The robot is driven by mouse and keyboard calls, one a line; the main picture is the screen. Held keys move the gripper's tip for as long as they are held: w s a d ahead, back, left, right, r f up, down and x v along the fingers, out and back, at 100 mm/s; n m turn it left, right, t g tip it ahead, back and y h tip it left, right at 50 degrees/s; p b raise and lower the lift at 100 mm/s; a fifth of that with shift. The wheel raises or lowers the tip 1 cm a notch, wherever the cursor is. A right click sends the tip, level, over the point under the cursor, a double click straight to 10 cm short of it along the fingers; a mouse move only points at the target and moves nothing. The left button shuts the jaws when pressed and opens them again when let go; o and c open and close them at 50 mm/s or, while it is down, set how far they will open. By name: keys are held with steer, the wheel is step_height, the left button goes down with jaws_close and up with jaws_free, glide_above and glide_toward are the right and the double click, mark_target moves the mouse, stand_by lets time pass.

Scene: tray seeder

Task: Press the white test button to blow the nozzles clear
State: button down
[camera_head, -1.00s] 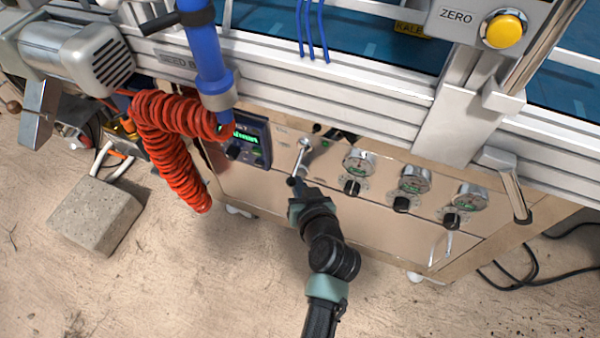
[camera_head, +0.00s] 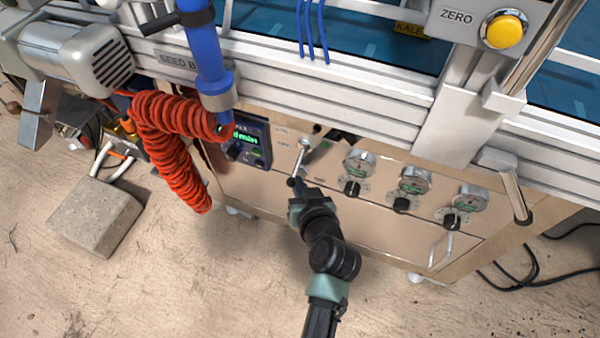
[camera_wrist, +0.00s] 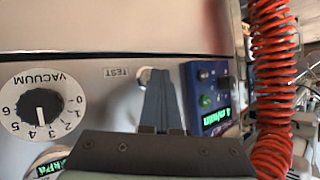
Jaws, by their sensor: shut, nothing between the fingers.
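My gripper (camera_head: 293,182) is in front of the lower front panel (camera_head: 330,210), to the right of the green-lit display in the head view. In the wrist view its fingers (camera_wrist: 158,80) are shut together and empty. Their tips overlap a pale round button with a shiny rim (camera_wrist: 144,75), beside the TEST label (camera_wrist: 116,72). Only the button's edge shows past the fingers; the rest is hidden. I cannot tell whether the tips touch it or whether it is pushed in. I cannot make out the button in the head view.
The display box (camera_head: 247,142) and coiled red hose (camera_head: 165,140) are to the left. A silver lever (camera_head: 303,152) stands close above my fingertips. Several gauges with black knobs are to the right, including the nearest gauge (camera_head: 358,163). A concrete block (camera_head: 95,215) lies on the floor.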

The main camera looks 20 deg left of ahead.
steer(key=shift+s, duration=0.8)
steer(key=s+p, duration=0.1)
steer(key=s, duration=0.3)
steer(key=shift+s+a+p, duration=0.1)
steer(key=shift+s+p, duration=0.3)
stand_by(0.5)
